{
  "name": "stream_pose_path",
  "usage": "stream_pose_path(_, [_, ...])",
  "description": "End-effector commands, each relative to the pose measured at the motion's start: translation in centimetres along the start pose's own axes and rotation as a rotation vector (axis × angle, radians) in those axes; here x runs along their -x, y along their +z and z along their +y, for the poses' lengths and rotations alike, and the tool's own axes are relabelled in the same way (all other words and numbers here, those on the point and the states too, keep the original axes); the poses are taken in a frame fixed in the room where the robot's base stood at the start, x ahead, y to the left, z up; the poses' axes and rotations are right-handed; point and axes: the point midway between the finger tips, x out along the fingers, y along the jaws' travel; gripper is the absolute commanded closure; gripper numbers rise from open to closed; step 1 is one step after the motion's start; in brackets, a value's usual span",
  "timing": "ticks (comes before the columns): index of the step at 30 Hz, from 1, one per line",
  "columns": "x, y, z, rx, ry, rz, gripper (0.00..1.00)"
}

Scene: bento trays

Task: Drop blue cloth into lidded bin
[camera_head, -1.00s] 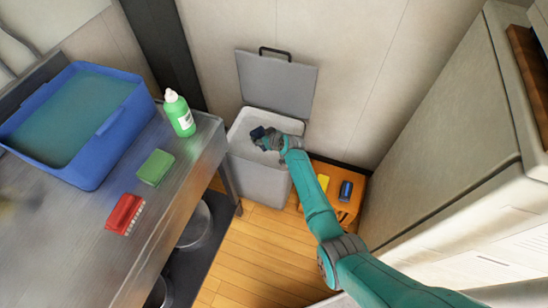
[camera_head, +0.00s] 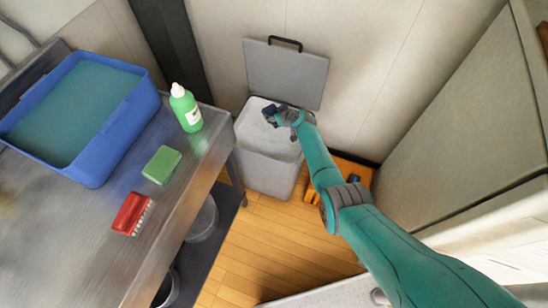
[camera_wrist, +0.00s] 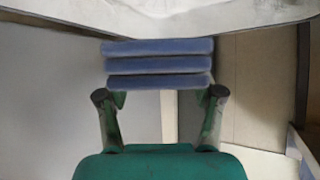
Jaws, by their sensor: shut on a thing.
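The blue cloth (camera_wrist: 158,64) is folded in layers and sits at the fingertips of my gripper (camera_wrist: 160,97) in the wrist view. In the head view the cloth (camera_head: 269,110) is a small dark blue shape, with my gripper (camera_head: 280,116) shut on it. Both are over the opening of the lidded bin (camera_head: 268,172), a grey bin whose lid (camera_head: 285,75) stands open against the wall. The head view does not clearly show how far the cloth is above the rim.
Left of the bin, a metal counter (camera_head: 70,230) holds a blue basin (camera_head: 110,130) of water, a green bottle (camera_head: 186,108), a green sponge (camera_head: 162,165) and a red brush (camera_head: 131,212). An orange box (camera_head: 352,172) stands right of the bin, partly behind my arm.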

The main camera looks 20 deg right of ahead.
Motion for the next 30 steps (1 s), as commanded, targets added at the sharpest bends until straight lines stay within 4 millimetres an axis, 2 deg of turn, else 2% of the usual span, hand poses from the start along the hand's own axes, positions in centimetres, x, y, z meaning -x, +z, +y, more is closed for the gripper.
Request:
stream_pose_path(6, [-0.54, 0.78, 0.04, 0.0, 0.002, -0.001, 0.71])
stream_pose_path(15, [-0.59, 0.88, 0.05, 0.0, 0.003, -0.001, 0.71])
stream_pose_path(16, [-0.59, 0.87, 0.05, 0.0, 0.003, -0.001, 0.28])
stream_pose_path(19, [-0.59, 0.88, 0.05, 0.0, 0.003, -0.001, 0.04])
stream_pose_path(30, [-0.55, 0.9, 0.04, 0.0, 0.003, -0.001, 0.04])
